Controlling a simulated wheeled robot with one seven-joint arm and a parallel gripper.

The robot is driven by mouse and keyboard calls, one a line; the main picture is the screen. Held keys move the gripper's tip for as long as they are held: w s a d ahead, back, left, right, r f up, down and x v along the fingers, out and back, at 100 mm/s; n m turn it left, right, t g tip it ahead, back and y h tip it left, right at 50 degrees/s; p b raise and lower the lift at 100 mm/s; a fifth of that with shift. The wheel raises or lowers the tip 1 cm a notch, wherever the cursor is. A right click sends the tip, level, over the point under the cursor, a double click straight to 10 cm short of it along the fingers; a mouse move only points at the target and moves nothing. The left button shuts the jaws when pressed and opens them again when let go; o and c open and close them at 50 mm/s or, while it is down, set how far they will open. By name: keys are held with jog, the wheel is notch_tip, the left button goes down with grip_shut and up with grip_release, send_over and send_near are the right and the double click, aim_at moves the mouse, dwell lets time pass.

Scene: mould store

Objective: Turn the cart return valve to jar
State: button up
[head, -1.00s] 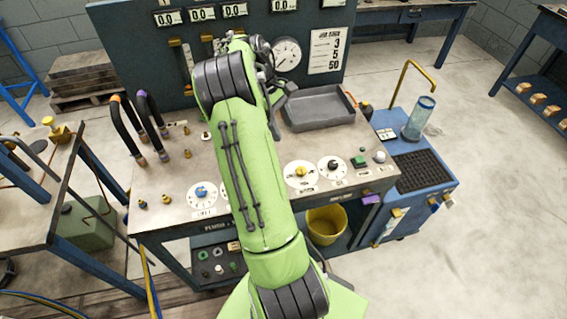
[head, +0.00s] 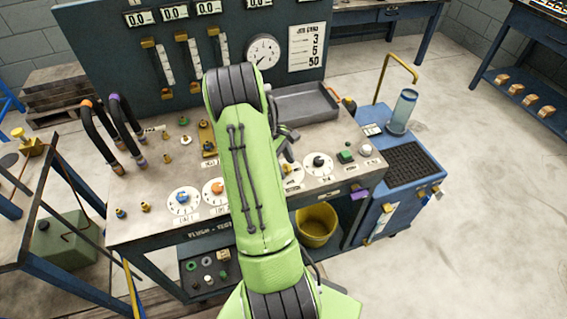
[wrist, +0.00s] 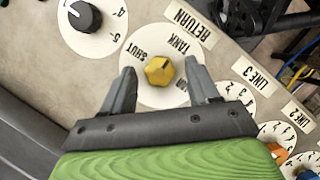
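A yellow faceted valve knob (wrist: 160,71) sits on a round white dial (wrist: 136,60) beside a "RETURN" label in the wrist view. The dial reads "SHUT" and "TANK"; a third word is partly hidden behind a finger. Which word the knob points to I cannot tell. My gripper (wrist: 156,88) is open, its two fingers apart on either side of the knob, with nothing held between them. Whether the fingers touch the knob is unclear. In the head view the return dial (head: 294,182) is partly covered by my arm.
A black-knobbed dial (head: 318,162) lies right of the return dial. Line dials with blue (head: 182,197) and orange (head: 217,188) knobs lie left. A grey tray (head: 300,104) is behind. A blue cart (head: 405,190) stands right of the bench (head: 150,225).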

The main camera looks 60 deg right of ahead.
jog(key=c, duration=1)
jog(key=m, duration=0.2)
jog(key=m+y+p, duration=0.1)
jog(key=m, duration=0.1)
jog(key=shift+d+y, duration=0.15)
jog(key=shift+y, duration=0.15)
jog(key=m, duration=0.2)
jog(key=m+t+y+p, duration=0.1)
jog(key=m, duration=0.2)
jog(key=shift+s+d+y, duration=0.15)
jog(key=shift+d+y, duration=0.05)
jog(key=shift+y, duration=0.1)
jog(key=m+t, duration=0.1)
jog(key=m, duration=0.1)
jog(key=m+y, duration=0.1)
jog(key=m, duration=0.2)
jog(key=shift+s+d+t, duration=0.1)
jog(key=shift+s+t, duration=0.05)
jog(key=shift+t, duration=0.25)
jog(key=shift+s+m+t+p, duration=0.1)
jog(key=shift+m+t+p, duration=0.5)
jog(key=shift+m, duration=1.4)
jog(key=o, duration=1)
